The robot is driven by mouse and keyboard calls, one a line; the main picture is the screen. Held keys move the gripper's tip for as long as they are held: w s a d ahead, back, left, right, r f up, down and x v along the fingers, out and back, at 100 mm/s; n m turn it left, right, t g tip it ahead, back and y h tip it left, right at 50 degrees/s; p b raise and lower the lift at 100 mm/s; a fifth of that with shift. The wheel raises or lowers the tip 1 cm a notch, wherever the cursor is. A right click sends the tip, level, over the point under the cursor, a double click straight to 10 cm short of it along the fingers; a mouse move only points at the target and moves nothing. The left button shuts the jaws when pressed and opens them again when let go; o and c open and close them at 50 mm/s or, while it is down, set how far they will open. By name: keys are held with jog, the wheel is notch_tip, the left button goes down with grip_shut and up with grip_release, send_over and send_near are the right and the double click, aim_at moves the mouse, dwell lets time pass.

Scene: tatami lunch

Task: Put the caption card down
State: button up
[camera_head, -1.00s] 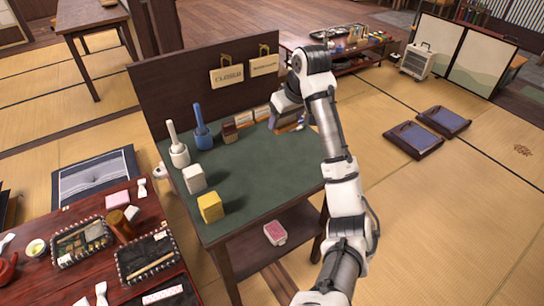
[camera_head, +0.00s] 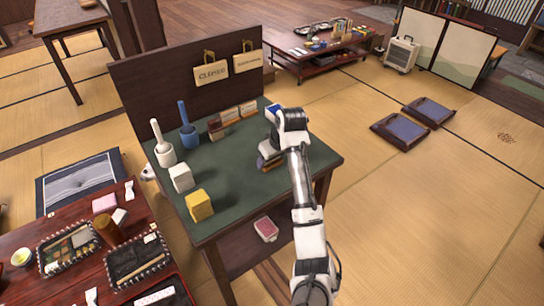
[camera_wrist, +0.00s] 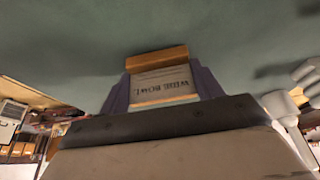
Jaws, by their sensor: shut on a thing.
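The caption card (camera_wrist: 163,84) is pale with dark lettering, seen upside down in the wrist view, and has a wooden base strip (camera_wrist: 157,60). My gripper (camera_wrist: 160,88) is shut on it, with a purple-grey finger at each side. Beyond the card is the dark green table top; I cannot tell whether the base touches it. In the head view my gripper (camera_head: 268,153) is low over the right part of the green table (camera_head: 235,180), and my arm hides most of the card.
Small cards in wooden holders (camera_head: 229,115) stand along the back of the table. The table's middle is clear.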

jog(key=shift+f, duration=0.15)
jog(key=o, duration=1)
jog(key=shift+r, duration=0.45)
jog(key=p+v, duration=0.1)
jog(key=v, duration=1)
jog(key=shift+s+d+r+p, duration=0.15)
jog(key=shift+r+p, duration=0.05)
jog(key=shift+p, duration=0.15)
